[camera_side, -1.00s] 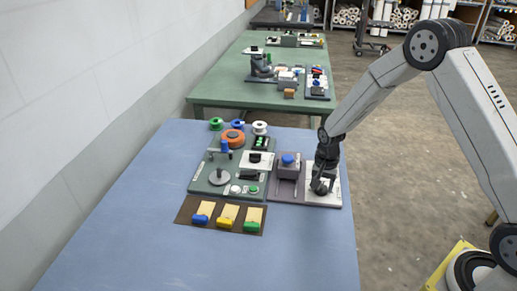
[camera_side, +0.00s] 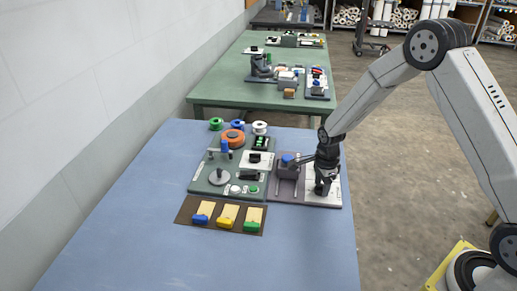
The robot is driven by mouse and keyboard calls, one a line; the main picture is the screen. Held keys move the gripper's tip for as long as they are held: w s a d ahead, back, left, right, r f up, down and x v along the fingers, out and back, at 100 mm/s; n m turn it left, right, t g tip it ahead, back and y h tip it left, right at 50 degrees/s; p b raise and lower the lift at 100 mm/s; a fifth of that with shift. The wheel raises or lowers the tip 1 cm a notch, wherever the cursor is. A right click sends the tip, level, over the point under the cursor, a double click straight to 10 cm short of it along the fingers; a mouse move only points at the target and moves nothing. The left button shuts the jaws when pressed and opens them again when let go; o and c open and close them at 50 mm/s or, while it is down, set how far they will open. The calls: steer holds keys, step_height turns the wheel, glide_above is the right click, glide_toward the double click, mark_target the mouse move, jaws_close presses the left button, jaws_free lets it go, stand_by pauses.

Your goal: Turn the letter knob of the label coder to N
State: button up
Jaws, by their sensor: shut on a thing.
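The label coder seems to be the pale plate (camera_side: 332,196) at the right end of the row of devices on the blue table. My gripper (camera_side: 322,191) points down over this plate, low and close to its surface. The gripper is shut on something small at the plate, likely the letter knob. The knob and its letters are hidden behind the fingers and too small to read. A purple-grey block with a blue top (camera_side: 287,160) stands just left of my gripper.
Left of it are a green-grey base (camera_side: 205,182) with an orange ring (camera_side: 233,138) and a grey disc (camera_side: 219,177). A brown tray (camera_side: 184,216) with blue, yellow and green handled pieces lies in front. The blue table (camera_side: 130,240) is clear at front and left.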

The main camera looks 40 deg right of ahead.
mark_target(322, 185)
steer(key=m, duration=0.5)
stand_by(0.6)
steer(key=o, duration=1.3)
steer(key=shift+r, duration=0.1)
steer(key=shift+r, duration=3.85)
